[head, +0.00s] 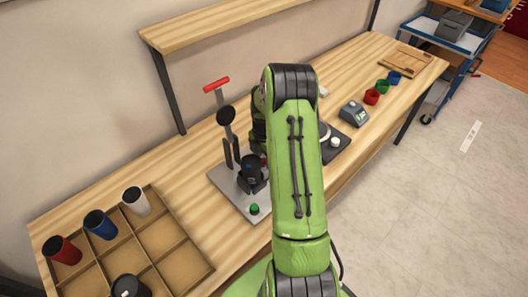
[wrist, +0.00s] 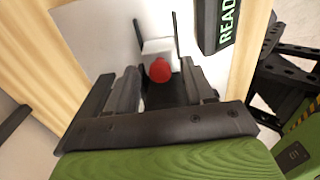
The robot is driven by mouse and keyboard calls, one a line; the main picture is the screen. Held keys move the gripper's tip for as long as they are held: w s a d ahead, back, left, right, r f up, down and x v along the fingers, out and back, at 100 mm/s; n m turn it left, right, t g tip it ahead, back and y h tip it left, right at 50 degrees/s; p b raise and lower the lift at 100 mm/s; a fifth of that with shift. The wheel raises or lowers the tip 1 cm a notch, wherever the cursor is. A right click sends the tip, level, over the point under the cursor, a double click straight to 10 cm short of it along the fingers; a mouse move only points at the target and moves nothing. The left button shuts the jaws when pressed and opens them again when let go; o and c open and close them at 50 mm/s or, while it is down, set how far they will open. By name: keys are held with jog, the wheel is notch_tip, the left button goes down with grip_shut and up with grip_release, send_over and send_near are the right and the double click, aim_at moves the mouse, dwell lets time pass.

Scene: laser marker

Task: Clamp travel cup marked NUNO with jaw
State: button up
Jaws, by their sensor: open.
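A dark cylindrical thing that looks like a cup (head: 252,174) stands on the grey plate (head: 228,190) of the marking station in the head view. No name can be read on it. A red knob (wrist: 160,70) on a pale block (wrist: 159,48) shows in the wrist view; it looks like part of the jaw, but I cannot be sure. My gripper (wrist: 160,88) is open, its two fingers spread to either side below the knob, with nothing visibly held. In the head view my own arm hides the gripper and part of the station.
A red-handled stand (head: 216,84) rises behind the plate. A wooden tray (head: 187,266) at left holds red (head: 62,250), blue (head: 100,224), white (head: 136,201) and black (head: 129,287) cups. A dark display reading "READ" (wrist: 222,25) is beside the knob. Coloured rings (head: 382,86) lie farther right.

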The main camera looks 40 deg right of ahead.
notch_tip(320, 180, up, 16)
jog(key=p, duration=0.1)
jog(key=shift+f+p, duration=0.2)
jog(key=shift+p, duration=0.15)
